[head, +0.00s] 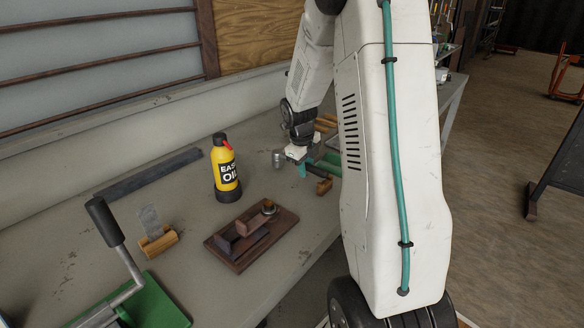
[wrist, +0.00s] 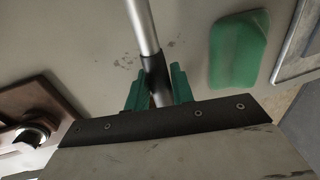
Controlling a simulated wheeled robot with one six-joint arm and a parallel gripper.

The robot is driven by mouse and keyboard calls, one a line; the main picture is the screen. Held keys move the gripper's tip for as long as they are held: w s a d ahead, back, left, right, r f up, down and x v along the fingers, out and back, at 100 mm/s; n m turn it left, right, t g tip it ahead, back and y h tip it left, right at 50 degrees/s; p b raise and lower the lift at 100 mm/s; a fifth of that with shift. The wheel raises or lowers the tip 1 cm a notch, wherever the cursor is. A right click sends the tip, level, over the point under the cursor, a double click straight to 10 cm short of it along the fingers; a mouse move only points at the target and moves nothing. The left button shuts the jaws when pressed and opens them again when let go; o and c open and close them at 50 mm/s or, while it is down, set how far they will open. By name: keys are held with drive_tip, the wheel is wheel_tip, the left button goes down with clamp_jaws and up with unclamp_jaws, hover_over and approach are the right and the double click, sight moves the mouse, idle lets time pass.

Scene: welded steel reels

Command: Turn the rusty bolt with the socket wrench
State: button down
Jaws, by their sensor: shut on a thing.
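My gripper (wrist: 155,88) is shut on a silver and black tool, which I take to be the socket wrench (wrist: 143,28). Its bright shaft runs up out of the green fingers in the wrist view. In the head view my gripper (head: 301,163) is above the bench, with a short grey cylinder (head: 278,158) at its left. The bolt (head: 269,207) sits in a dark wooden and metal fixture (head: 237,258), nearer the camera and left of the gripper. In the wrist view the bolt (wrist: 29,136) is at lower left, apart from the wrench. Its rust is hard to make out.
A yellow oil bottle (head: 225,168) stands behind the fixture. A brush with a wooden block (head: 158,244) and a green-based lever tool (head: 155,304) are at left. A dark bar (head: 150,173) lies near the wall. A green piece (wrist: 238,48) lies right of the wrench.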

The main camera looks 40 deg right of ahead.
drive_tip(key=shift+r, duration=2.8)
drive_tip(key=s+a+r, duration=0.3)
drive_tip(key=s+r, duration=0.3)
drive_tip(key=s+a+r, duration=0.3)
drive_tip(key=s+r, duration=0.3)
drive_tip(key=s, duration=0.1)
drive_tip(key=shift+s+a, duration=0.25)
drive_tip(key=shift+s, duration=0.05)
